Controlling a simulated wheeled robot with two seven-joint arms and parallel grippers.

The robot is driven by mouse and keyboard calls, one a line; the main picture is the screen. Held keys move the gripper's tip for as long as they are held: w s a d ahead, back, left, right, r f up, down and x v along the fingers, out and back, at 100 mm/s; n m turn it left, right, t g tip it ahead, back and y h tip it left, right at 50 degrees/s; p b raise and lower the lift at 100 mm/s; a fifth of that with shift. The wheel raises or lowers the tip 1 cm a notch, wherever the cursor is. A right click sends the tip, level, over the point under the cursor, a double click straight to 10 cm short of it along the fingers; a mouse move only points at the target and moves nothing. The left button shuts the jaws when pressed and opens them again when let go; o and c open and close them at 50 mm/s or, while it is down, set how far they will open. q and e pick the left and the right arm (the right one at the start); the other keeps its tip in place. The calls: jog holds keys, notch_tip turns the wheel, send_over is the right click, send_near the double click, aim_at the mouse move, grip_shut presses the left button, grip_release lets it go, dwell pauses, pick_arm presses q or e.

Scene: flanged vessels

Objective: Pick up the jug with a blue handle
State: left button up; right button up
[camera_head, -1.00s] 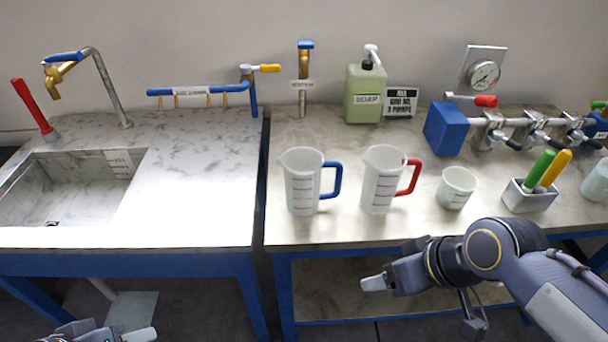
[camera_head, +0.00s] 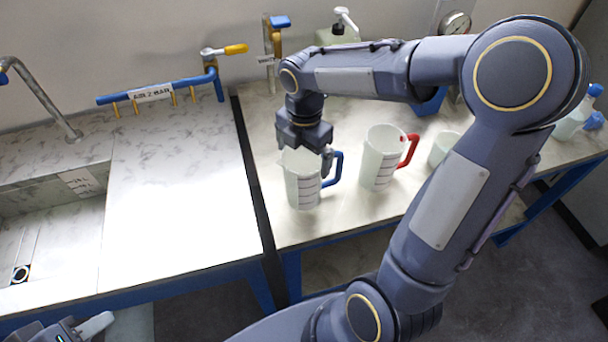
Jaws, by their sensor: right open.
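The jug with a blue handle (camera_head: 303,185) stands upright on the right-hand bench. It is a whitish measuring jug with its handle to the right. My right gripper (camera_head: 308,158) points down over the jug's top, with fingers at the rim; the jaws are open and partly hide the opening. I cannot tell whether the fingers touch the jug. My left gripper (camera_head: 90,328) is at the lower left edge, below the benches and far from the jug. Only part of it shows, and its jaw state is unclear.
A jug with a red handle (camera_head: 380,160) stands just right of the blue-handled one. A white beaker (camera_head: 442,148) is further right, partly hidden by my arm. A soap bottle (camera_head: 338,38) is behind. The left bench top (camera_head: 180,190) is clear beside the sink.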

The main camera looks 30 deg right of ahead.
jog(key=f, duration=0.3)
jog(key=shift+d+f, duration=0.2)
jog(key=shift+f, duration=0.1)
jog(key=c, duration=1.1)
jog(key=shift+c, duration=0.2)
jog(key=shift+r, duration=0.1)
